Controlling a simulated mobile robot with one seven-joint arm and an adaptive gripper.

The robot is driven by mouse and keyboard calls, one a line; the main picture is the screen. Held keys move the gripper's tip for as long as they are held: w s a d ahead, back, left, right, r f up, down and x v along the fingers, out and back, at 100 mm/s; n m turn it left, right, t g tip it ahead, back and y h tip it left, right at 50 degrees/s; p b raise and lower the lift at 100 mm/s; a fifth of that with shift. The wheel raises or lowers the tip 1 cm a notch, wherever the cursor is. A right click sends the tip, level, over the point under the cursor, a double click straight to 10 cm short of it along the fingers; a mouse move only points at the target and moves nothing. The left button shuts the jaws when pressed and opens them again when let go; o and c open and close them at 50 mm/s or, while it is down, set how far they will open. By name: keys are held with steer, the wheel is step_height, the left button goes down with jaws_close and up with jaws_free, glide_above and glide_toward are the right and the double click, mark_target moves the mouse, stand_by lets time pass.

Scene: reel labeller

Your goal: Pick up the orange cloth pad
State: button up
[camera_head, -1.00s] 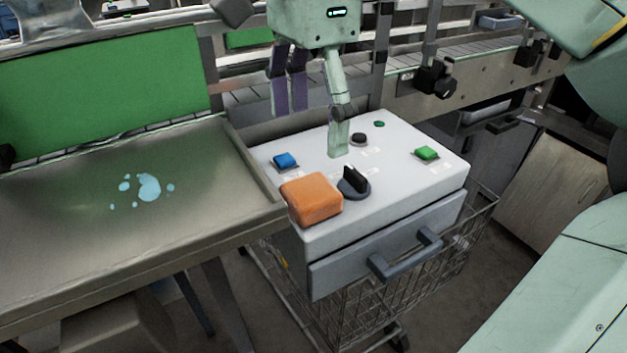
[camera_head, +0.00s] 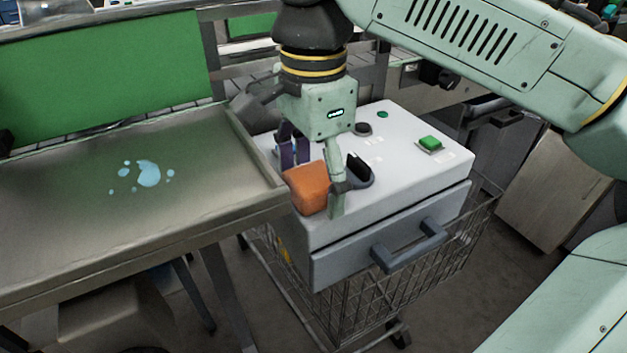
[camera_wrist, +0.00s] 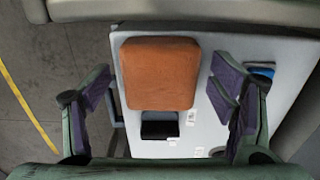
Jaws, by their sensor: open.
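The orange cloth pad (camera_head: 307,189) lies on the near left corner of the white control box top (camera_head: 408,188). It also shows in the wrist view (camera_wrist: 160,72), a rounded block between and just beyond my fingers. My gripper (camera_head: 314,182) is open and points down over the pad. In the head view one finger stands on the near right side of the pad and the purple-padded finger behind it on the far left. In the wrist view the purple pads sit apart on either side, with no clear contact on the pad.
A green button (camera_head: 430,143) is farther right. A steel tray table (camera_head: 75,215) with a light blue spill (camera_head: 148,174) borders the box on the left. A drawer handle (camera_head: 408,250) juts out in front.

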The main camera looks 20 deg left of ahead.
mark_target(313, 176)
steer(key=c, duration=1.2)
steer(key=shift+o, duration=0.2)
step_height(313, 176, up, 10)
steer(key=shift+r+p, duration=0.1)
steer(key=shift+p, duration=0.4)
